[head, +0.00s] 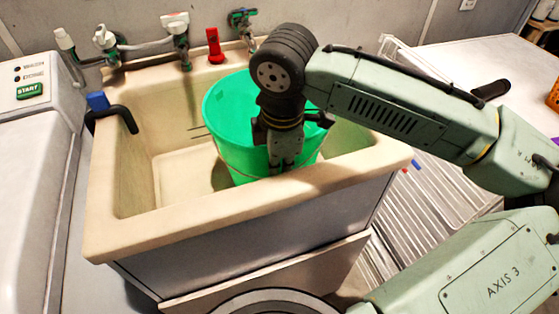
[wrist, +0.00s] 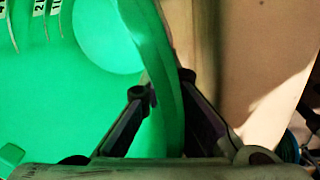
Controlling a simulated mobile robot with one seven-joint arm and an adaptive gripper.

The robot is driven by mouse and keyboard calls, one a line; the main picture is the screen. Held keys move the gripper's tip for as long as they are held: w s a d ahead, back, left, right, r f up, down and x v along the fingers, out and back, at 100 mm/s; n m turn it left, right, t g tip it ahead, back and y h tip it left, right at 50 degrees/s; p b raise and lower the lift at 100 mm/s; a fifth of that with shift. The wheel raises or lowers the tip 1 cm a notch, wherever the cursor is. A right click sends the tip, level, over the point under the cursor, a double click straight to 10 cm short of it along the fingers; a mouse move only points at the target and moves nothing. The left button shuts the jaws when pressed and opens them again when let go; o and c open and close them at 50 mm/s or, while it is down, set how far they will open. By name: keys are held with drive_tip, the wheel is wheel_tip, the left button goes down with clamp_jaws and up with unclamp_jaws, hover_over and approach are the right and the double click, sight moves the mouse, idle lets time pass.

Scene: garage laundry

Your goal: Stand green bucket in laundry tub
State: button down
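The green bucket (head: 228,125) is inside the cream laundry tub (head: 110,232), open end up and looking slightly tilted. The tub's front rim hides its base, so I cannot tell whether it rests on the tub floor. My gripper (head: 284,166) points down at the bucket's near side. In the wrist view, my gripper (wrist: 164,85) has one finger inside the bucket (wrist: 60,105) and one outside, with the wall pinched between them. The fingertips appear to touch the wall.
Taps and pipes (head: 175,40) and a red bottle-like item (head: 214,46) line the tub's back edge. A black hose end with a blue clip (head: 98,101) hangs over the left rim. A white washing machine (head: 32,140) stands left. The tub's left part is clear.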

drive_tip(key=shift+f, duration=0.45)
drive_tip(key=c, duration=2.1)
unclamp_jaws()
drive_tip(key=shift+r, duration=0.1)
drive_tip(key=r, duration=0.4)
drive_tip(key=s+r, duration=0.1)
drive_tip(key=r, duration=0.8)
drive_tip(key=shift+s+d, duration=0.15)
drive_tip(key=shift+s, duration=0.25)
